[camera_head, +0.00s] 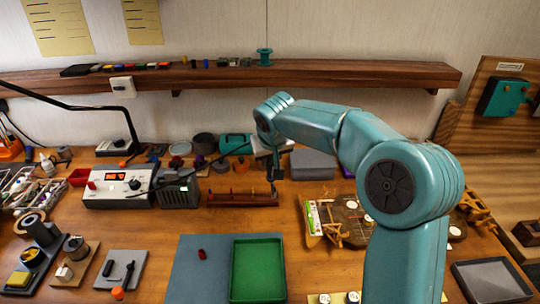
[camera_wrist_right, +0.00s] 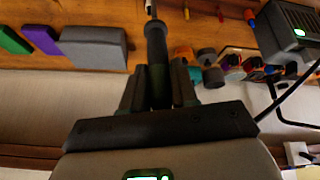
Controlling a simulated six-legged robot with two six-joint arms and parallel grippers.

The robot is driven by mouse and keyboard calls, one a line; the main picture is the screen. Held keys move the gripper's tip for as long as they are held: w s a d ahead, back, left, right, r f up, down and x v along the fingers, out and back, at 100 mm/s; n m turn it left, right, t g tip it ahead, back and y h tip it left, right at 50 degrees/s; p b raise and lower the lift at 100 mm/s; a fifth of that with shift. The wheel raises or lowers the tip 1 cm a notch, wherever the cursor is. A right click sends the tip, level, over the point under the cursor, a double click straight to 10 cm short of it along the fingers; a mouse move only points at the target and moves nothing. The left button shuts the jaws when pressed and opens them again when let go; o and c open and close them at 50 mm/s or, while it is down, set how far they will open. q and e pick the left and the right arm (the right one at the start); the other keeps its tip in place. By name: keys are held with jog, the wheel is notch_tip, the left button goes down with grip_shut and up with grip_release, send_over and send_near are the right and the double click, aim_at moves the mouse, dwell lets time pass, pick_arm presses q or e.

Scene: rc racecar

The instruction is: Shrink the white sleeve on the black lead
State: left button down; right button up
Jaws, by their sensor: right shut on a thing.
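My right gripper (camera_head: 273,172) hangs over the back middle of the bench, above the right end of a wooden rack. In the right wrist view the gripper (camera_wrist_right: 158,92) is shut on a black-handled tool (camera_wrist_right: 157,48) with a thin pale metal tip. The chassis with orange arms (camera_head: 345,222) lies on the bench at the right, partly behind my right arm. I cannot make out the white sleeve or the black lead. My left gripper is not in view.
A green tray (camera_head: 257,270) lies on a blue-grey mat (camera_head: 203,281) at the front. A shelf (camera_head: 330,77) runs along the wall. A grey tray (camera_head: 491,279) is at the front right.

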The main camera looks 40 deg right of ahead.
jog(key=shift+s+d+r, duration=0.1)
jog(key=shift+s+d, duration=0.05)
jog(key=shift+d, duration=0.1)
jog(key=shift+w+a, duration=0.2)
jog(key=shift+s+d, duration=0.15)
jog(key=shift+s, duration=0.05)
jog(key=shift+w+f+b, duration=0.1)
jog(key=shift+f+b, duration=0.25)
jog(key=shift+f, duration=0.05)
jog(key=shift+s+d+f, duration=0.1)
jog(key=shift+s, duration=0.1)
jog(key=shift+w+b, duration=0.15)
jog(key=shift+b, duration=0.15)
dwell(1.0)
